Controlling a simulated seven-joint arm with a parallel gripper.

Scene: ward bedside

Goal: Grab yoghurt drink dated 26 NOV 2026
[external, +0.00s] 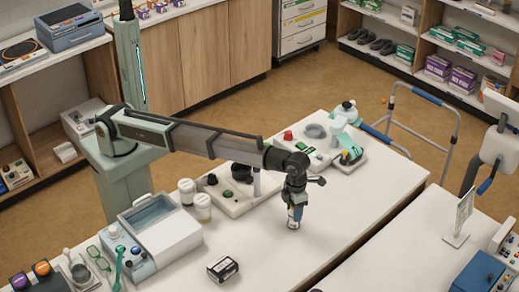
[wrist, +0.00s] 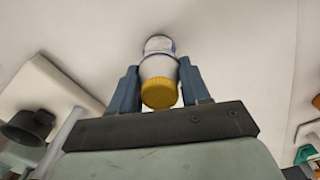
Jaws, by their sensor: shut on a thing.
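My gripper (external: 294,203) is over the right part of the white table, pointing down. It is shut on a small white bottle (wrist: 157,68) with a yellow cap and a bluish label band. In the wrist view the bottle sits between the two blue fingers, cap towards the camera. In the external view the lower end of the bottle (external: 293,222) shows below the fingers, close to the table top; I cannot tell whether it touches. No date can be read on it.
Two white jars (external: 203,208) stand left of my gripper, by a pale device (external: 235,193) with a dark cup. A small dark-and-white box (external: 222,268) lies towards the front. A card stand (external: 460,220) is on the right table. The table around the bottle is clear.

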